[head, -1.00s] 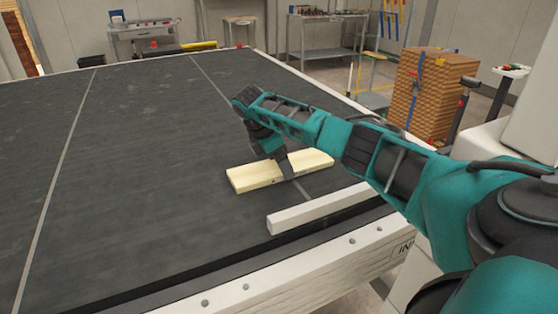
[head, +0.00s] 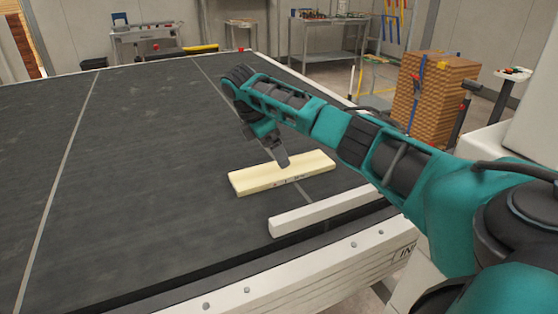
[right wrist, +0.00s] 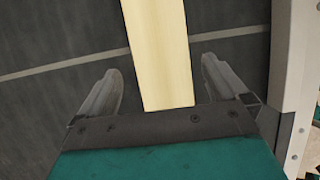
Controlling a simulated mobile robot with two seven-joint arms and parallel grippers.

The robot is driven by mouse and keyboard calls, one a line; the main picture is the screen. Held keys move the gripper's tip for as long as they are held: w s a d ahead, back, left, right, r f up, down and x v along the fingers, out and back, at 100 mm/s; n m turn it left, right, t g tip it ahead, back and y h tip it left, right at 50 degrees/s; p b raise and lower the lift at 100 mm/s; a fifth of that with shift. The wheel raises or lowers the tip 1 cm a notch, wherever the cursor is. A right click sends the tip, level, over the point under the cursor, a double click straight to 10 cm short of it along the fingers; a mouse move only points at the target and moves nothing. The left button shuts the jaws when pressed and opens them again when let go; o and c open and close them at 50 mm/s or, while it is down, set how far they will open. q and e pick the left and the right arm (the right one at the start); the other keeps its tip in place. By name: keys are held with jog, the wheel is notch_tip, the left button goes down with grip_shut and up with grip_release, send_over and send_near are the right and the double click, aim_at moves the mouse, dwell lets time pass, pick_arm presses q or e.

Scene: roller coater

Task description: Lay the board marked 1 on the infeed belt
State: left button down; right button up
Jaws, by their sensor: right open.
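The pale yellow board (head: 255,181) lies flat on the dark infeed belt (head: 130,180) in the head view. It has small dark marks on its near edge, too small to read. My right gripper (head: 282,160) is just above the board and apart from it. In the right wrist view the board (right wrist: 160,50) runs between the two spread fingers of the right gripper (right wrist: 160,88), with a gap on each side. The right gripper is open and empty. My left gripper is not in view.
A white rail (head: 325,208) runs along the belt's near right edge, close to the board. Stacked brown boards (head: 428,95) stand beyond the belt at the right. Benches are at the back. The belt left of the board is clear.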

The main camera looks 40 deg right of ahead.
jog(key=v, duration=0.6)
jog(key=shift+a, duration=0.1)
dwell(0.4)
